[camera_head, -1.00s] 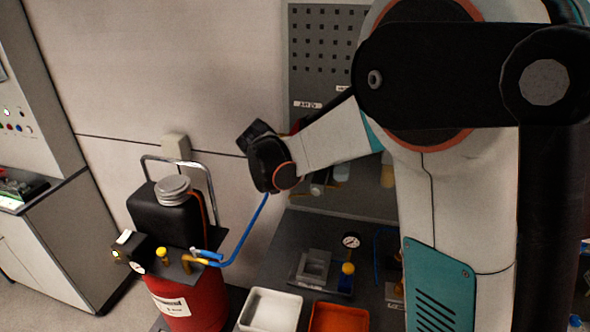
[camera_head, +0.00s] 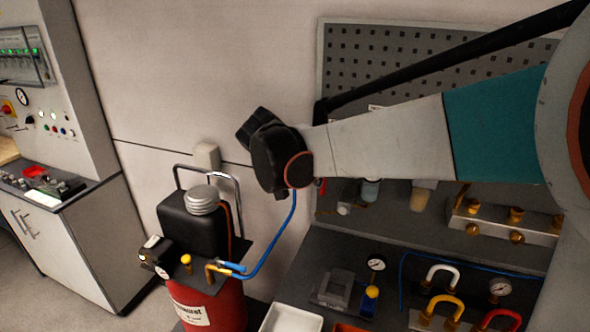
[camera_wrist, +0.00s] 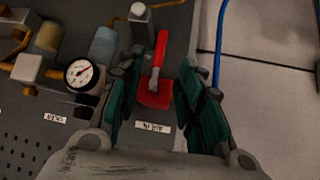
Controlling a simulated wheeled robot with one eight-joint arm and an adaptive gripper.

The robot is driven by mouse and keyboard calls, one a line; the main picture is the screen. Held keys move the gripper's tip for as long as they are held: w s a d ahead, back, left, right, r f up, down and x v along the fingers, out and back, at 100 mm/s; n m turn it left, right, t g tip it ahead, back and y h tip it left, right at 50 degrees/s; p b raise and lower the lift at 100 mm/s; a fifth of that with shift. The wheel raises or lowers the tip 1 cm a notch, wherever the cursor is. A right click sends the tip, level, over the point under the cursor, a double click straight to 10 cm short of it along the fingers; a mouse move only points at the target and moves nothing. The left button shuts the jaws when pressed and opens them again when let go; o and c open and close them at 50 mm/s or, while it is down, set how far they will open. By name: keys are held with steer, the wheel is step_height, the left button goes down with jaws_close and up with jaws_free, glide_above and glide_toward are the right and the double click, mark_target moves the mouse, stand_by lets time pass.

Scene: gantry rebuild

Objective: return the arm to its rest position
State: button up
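My arm reaches in from the right in the head view, its white and teal link (camera_head: 390,140) running left to a black wrist (camera_head: 277,160) in front of the wall. The fingers are hidden behind the wrist there. In the wrist view my gripper (camera_wrist: 160,90) is open, with its two teal fingers apart. A red valve handle (camera_wrist: 160,60) with a red tag shows between and beyond the fingers, with gaps on both sides. I see nothing held. A white label (camera_wrist: 152,127) lies below the handle in that view.
A red tank with a black top (camera_head: 205,215) and blue hose stands below the wrist. The bench (camera_head: 400,250) carries a gauge (camera_head: 376,263), coloured pipe handles (camera_head: 440,305) and a white tray (camera_head: 290,320). A pegboard (camera_head: 400,60) is behind the arm. A gauge (camera_wrist: 85,74) is left of the fingers.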

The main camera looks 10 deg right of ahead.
steer(key=s+f+n+y+b, duration=0.3)
steer(key=s+f, duration=0.4)
steer(key=s, duration=0.7)
steer(key=s+f+n+t+y+b, duration=0.1)
steer(key=s+f+n+y+b, duration=0.2)
steer(key=s, duration=1)
step_height(320, 180, down, 5)
steer(key=n+b, duration=0.3)
steer(key=b, duration=0.1)
steer(key=shift+s+d, duration=0.25)
steer(key=shift+s, duration=0.1)
